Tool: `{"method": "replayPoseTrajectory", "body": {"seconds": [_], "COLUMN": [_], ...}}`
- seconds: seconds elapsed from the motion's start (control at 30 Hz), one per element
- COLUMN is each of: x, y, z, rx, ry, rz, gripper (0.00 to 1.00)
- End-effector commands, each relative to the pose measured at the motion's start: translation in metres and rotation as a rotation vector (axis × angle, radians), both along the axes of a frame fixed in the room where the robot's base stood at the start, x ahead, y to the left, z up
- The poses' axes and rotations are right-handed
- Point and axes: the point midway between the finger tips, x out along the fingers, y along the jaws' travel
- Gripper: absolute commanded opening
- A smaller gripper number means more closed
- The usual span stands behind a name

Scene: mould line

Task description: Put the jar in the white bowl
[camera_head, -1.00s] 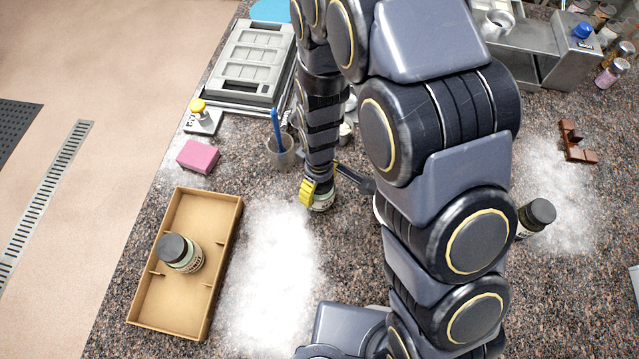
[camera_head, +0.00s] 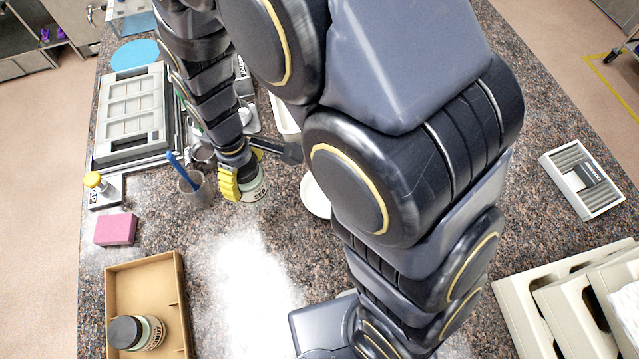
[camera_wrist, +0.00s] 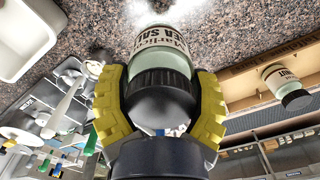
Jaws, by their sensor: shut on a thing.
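My gripper (camera_head: 243,183) is shut around the dark-lidded end of a jar (camera_head: 257,190) with pale green contents and a cream label. In the wrist view the jar (camera_wrist: 160,45) sits between the yellow fingers (camera_wrist: 160,97), its label partly readable as "SEA SALT". It appears held above the counter. A white rounded rim, probably the white bowl (camera_head: 314,197), shows just right of the jar in the head view, mostly hidden behind my arm. A second, similar jar (camera_head: 137,333) lies tilted in a cardboard box (camera_head: 178,290); it also shows in the wrist view (camera_wrist: 283,83).
A cup (camera_head: 196,190) with a blue-handled tool stands left of my gripper. A pink block (camera_head: 115,229), a yellow-knobbed stamp (camera_head: 97,184) and a grey mould machine (camera_head: 130,115) are farther left. White powder (camera_head: 248,285) covers the counter in front. Cream trays (camera_head: 545,300) stand at right.

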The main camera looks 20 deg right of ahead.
Motion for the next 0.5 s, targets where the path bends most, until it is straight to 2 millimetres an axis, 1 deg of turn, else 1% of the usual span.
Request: {"method": "replayPoseTrajectory", "body": {"seconds": [0.03, 0.1, 0.3, 0.4, 0.5], "x": [0.007, 0.014, 0.025, 0.025, 0.023], "y": [-0.015, -0.038, -0.102, -0.126, -0.141], "z": [0.005, 0.011, 0.026, 0.033, 0.037], "rx": [0.002, 0.001, 0.001, 0.001, 0.000], "ry": [-0.004, -0.005, -0.003, -0.002, -0.001], "rz": [-0.103, -0.264, -0.726, -0.902, -1.020], "gripper": [0.32, 0.32, 0.32, 0.32, 0.32]}}
